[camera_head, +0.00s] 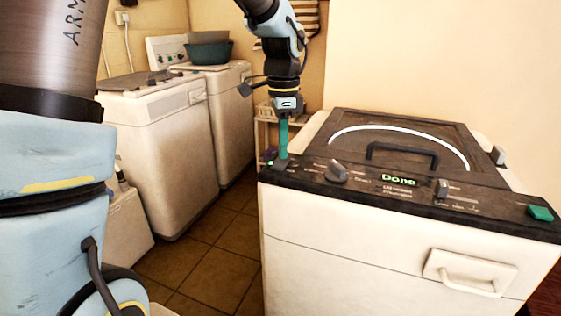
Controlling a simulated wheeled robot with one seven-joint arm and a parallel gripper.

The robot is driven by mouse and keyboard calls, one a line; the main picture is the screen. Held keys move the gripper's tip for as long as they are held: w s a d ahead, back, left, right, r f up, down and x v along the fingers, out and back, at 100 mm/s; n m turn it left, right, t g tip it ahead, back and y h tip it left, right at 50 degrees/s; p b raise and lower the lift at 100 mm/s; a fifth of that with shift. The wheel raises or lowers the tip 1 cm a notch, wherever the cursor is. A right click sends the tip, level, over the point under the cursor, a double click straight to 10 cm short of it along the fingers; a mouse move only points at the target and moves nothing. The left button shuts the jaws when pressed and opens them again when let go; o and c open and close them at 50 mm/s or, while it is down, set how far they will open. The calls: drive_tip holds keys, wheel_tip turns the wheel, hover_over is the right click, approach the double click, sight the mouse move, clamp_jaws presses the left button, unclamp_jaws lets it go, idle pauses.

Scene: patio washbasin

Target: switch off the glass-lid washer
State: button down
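The washer (330,255) is a white box at the right with a dark control panel along its front top edge. Its dark lid (400,131) is down, with a pale arc and a black handle. The lit display (398,180) reads "Done". The panel also has a grey knob (337,172), a small grey switch (441,189) and a green button (540,213) at its right end. My gripper (281,160) points down at the panel's left end. It looks at or just above the surface; contact is unclear. Its fingers overlap in one teal column, hiding the panel beneath.
Two other white washers (165,150) stand along the left wall, the far one bearing a dark teal basin (209,52). A low white box (127,230) stands before them. A tiled floor strip (215,262) lies clear between. A shelf (266,128) stands behind my gripper.

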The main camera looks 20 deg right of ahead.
drive_tip(key=shift+f, duration=0.1)
wheel_tip(320, 180, up, 7)
drive_tip(key=p, duration=0.6)
idle(0.4)
drive_tip(key=s+a+f+n, duration=0.1)
drive_tip(key=a+f+n, duration=0.1)
drive_tip(key=a+n, duration=0.4)
drive_tip(key=s+a+f+n+t, duration=0.1)
drive_tip(key=a+n, duration=0.6)
drive_tip(key=a, duration=0.7)
drive_tip(key=s+a+f+n, duration=0.2)
drive_tip(key=a+n, duration=0.4)
drive_tip(key=a, duration=0.4)
drive_tip(key=shift+f+t, duration=0.3)
drive_tip(key=shift+f, duration=0.5)
